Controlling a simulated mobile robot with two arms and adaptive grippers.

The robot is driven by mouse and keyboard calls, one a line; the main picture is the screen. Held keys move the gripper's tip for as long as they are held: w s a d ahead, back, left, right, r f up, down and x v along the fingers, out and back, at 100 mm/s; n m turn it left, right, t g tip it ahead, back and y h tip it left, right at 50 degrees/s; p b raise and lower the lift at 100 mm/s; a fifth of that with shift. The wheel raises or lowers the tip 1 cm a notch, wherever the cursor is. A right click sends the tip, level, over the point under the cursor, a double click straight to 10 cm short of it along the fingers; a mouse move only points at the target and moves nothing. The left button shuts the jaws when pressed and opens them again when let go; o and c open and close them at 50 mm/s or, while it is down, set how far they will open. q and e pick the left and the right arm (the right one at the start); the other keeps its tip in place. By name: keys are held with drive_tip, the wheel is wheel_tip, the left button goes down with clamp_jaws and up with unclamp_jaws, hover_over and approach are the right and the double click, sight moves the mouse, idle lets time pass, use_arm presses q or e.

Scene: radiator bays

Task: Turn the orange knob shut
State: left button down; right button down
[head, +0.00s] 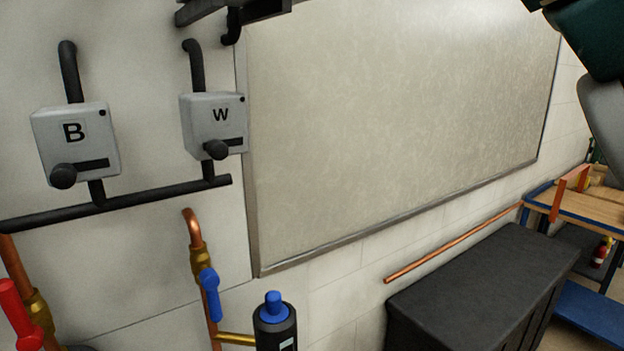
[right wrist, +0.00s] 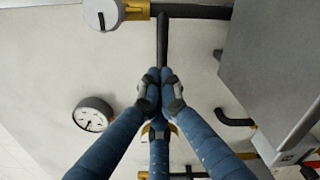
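I see no orange knob in either view. In the right wrist view my right gripper (right wrist: 160,88) has its blue fingers drawn together, with the tips touching or nearly so. Nothing is clearly held between them. A dark vertical pipe (right wrist: 163,40) runs up beyond the tips, and I cannot tell whether they touch it. Brass shows between the fingers, mostly hidden. My left gripper is in neither view.
In the head view, wall boxes B (head: 98,128) and W (head: 227,108) have dark knobs. Red (head: 14,312) and blue (head: 211,293) levers sit on copper pipes. A black cabinet (head: 480,282) stands right. The wrist view shows a gauge (right wrist: 94,113) and a white cap (right wrist: 103,14).

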drive_tip(key=b+v, duration=0.4)
drive_tip(key=v, duration=0.2)
idle(0.4)
drive_tip(key=shift+d+r, duration=0.1)
